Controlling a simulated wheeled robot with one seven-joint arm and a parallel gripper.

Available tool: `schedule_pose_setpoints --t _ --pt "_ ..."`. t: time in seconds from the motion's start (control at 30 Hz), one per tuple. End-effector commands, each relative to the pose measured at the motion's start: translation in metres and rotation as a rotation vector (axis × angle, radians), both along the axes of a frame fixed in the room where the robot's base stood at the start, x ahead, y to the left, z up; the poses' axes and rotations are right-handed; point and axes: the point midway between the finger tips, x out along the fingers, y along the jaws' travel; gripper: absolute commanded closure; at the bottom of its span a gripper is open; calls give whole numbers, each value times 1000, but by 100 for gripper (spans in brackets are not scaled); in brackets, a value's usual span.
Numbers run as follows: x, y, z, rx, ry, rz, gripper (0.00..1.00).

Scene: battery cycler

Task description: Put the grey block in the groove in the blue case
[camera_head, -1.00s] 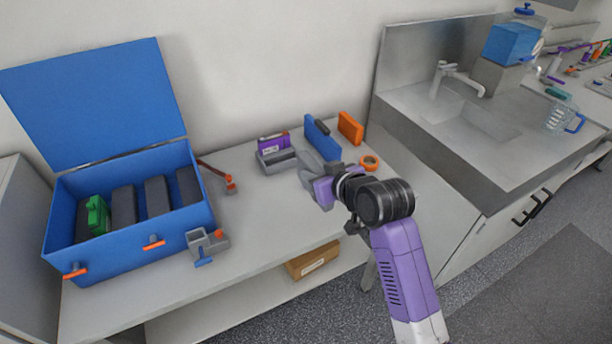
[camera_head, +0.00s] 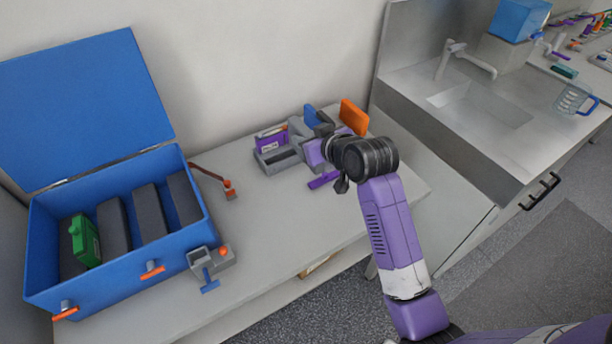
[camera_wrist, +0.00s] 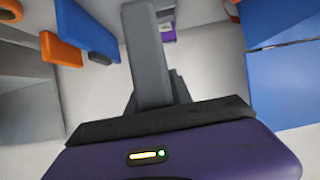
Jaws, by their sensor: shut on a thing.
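The grey block (camera_wrist: 147,55) is a long plain bar in the wrist view, held between my gripper's grey fingers (camera_wrist: 152,92) and sticking out from them. In the head view my gripper (camera_head: 304,136) is over the back part of the table, at the near side of a blue upright block, and my wrist hides much of the held block. The blue case (camera_head: 120,272) stands at the left with its lid (camera_head: 80,110) open. Dark bars with gaps between them run inside it, and a green block (camera_head: 86,241) stands at its left. My gripper is well right of the case.
A grey holder with a purple-topped item (camera_head: 271,140) stands just left of my gripper. A blue block (camera_head: 312,115) and an orange block (camera_head: 354,117) stand behind. A small grey bracket (camera_head: 211,262) sits at the case's right front corner. The table between is mostly clear.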

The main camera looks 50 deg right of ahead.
Motion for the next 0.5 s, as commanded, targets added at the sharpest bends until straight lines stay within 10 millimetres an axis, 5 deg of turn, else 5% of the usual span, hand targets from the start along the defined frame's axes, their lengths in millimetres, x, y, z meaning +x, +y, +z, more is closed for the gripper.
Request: schedule_pose_setpoints --t 0.5 --pt "-1 0 -117 1 3 -1 100"
